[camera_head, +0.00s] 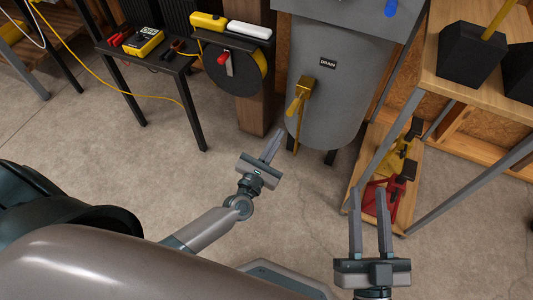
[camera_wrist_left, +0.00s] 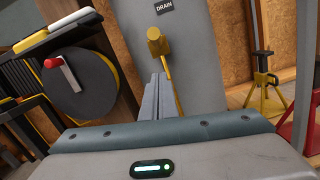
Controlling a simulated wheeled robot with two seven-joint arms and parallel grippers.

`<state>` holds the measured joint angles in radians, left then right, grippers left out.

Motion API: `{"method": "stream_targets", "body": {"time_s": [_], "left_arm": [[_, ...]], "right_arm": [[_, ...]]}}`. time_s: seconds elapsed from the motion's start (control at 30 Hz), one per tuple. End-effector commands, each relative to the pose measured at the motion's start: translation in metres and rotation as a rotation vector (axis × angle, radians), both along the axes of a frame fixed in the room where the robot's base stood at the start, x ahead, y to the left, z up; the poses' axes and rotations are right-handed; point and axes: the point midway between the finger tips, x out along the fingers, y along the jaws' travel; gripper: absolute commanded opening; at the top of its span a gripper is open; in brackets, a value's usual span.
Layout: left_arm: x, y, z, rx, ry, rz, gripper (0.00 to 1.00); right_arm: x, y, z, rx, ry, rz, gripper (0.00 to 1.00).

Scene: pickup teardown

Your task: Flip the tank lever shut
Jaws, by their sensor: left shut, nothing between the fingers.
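The grey tank (camera_head: 345,110) stands at the top centre in the head view, with a DRAIN label on its front. Its yellow lever fitting (camera_head: 303,92) sits below the label, with a thick end angled out to the lower left and a thin part pointing down. In the left wrist view the fitting (camera_wrist_left: 155,42) is just past the fingertips, its lower part partly hidden by the fingers. My left gripper (camera_head: 276,138) is shut and empty, below and left of the fitting; I see no clear contact. My right gripper (camera_head: 369,190) is open and empty, lower right.
A hose reel (camera_head: 228,70) with a red handle is on the post left of the tank. A black side table (camera_head: 150,55) holds a yellow meter. A wooden shelf (camera_head: 430,75) with metal legs stands at right, with red and yellow jack stands low. Floor below is clear.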

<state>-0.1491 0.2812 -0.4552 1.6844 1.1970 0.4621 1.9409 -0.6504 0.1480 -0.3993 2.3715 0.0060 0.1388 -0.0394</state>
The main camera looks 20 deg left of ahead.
Motion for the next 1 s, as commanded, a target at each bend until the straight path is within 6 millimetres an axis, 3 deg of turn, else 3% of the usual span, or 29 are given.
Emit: {"method": "stream_targets", "body": {"time_s": [0.2,0.4,1.0], "left_arm": [[-0.039,0.003,-0.001,-0.001,0.002,-0.001,0.00],[-0.057,0.005,-0.002,0.000,0.001,0.000,0.00],[-0.060,0.005,-0.001,-0.001,0.000,0.000,0.00]], "right_arm": [[0.001,0.000,-0.001,-0.001,0.006,0.000,0.31],[0.000,0.000,0.000,0.000,0.003,0.000,0.31],[0.000,0.000,0.000,0.000,0.002,0.000,0.31]]}}
